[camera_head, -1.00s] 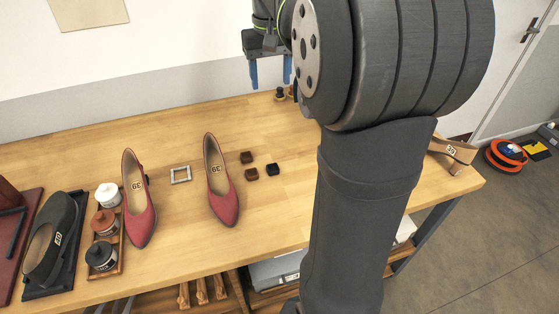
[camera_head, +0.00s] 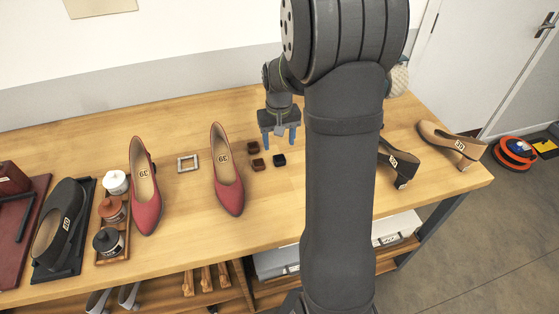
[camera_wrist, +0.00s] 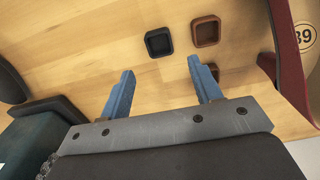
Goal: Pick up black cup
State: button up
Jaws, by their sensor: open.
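The black cup (camera_head: 279,160) is small and square and sits on the wooden table, right of the red shoes. In the wrist view the black cup (camera_wrist: 159,43) shows its open top, just beyond the fingertips and between their lines. My gripper (camera_head: 279,140) is open and empty, with its blue fingers apart, and appears close to the black cup. The wrist view shows both fingers (camera_wrist: 160,69) with bare table between them. Two similar brown cups, one (camera_head: 253,147) behind and one (camera_head: 257,164) beside it, stand left of the black cup.
A red shoe (camera_head: 228,190) stands left of the cups, with a grey frame (camera_head: 188,163) and another red shoe (camera_head: 147,200) further left. A black heeled shoe (camera_head: 399,160) and a tan one (camera_head: 450,142) are on the right. My arm hides part of the table.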

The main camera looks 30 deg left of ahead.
aim_at(279, 161)
jog(key=f, duration=0.5)
jog(key=shift+s+d+f, duration=0.2)
jog(key=shift+s+f, duration=0.1)
jog(key=c, duration=1)
